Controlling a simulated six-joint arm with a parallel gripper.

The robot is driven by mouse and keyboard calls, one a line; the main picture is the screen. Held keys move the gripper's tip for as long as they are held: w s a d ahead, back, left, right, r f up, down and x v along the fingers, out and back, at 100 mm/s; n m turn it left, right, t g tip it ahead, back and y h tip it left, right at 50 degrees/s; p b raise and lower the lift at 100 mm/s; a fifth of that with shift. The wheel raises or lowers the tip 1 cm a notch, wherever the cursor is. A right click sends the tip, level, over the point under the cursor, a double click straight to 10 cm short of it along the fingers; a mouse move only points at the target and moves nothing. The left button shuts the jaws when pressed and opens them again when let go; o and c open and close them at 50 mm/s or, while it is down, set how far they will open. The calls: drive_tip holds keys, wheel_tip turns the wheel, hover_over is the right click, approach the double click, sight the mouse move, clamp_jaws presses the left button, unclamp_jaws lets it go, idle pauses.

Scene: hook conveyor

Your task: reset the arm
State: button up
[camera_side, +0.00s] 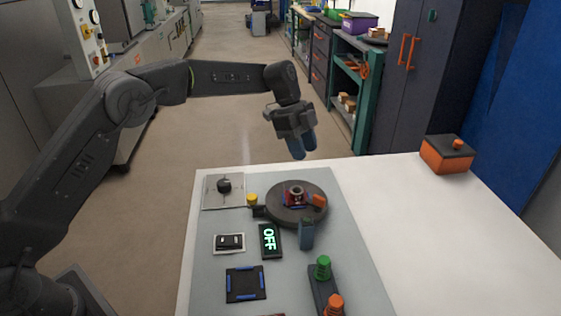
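My gripper (303,150) hangs from the end of my arm, beyond the far edge of the table as seen in the picture. Its two blue fingers point down and lie close together at this angle; whether there is a gap between them is unclear. I see nothing held in it. It is above and apart from the things on the table.
A dark round turntable (278,216) carries a red and blue piece with a ring (296,191). Around it are a knob panel (211,201), a rocker switch (229,243), an OFF display (269,240) and a blue-grey post (306,233).

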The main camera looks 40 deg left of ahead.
drive_tip(key=s+a+r+n+t+y, duration=0.1)
drive_tip(key=s+a+r+n, duration=0.25)
drive_tip(key=s+r, duration=0.35)
drive_tip(key=s+a+r+n+t+y, duration=0.1)
drive_tip(key=s+a+r+n+t, duration=0.1)
drive_tip(key=s+r+n, duration=0.55)
drive_tip(key=s+a+f+n+t+y, duration=0.1)
drive_tip(key=s+a+f+n, duration=0.1)
drive_tip(key=s, duration=0.9)
drive_tip(key=s+a+f+n+t+y, duration=0.1)
drive_tip(key=s+f+n, duration=0.3)
drive_tip(key=s, duration=0.8)
drive_tip(key=shift+a+n+t, duration=0.3)
drive_tip(key=shift+a+n, duration=0.25)
drive_tip(key=shift+n, duration=0.05)
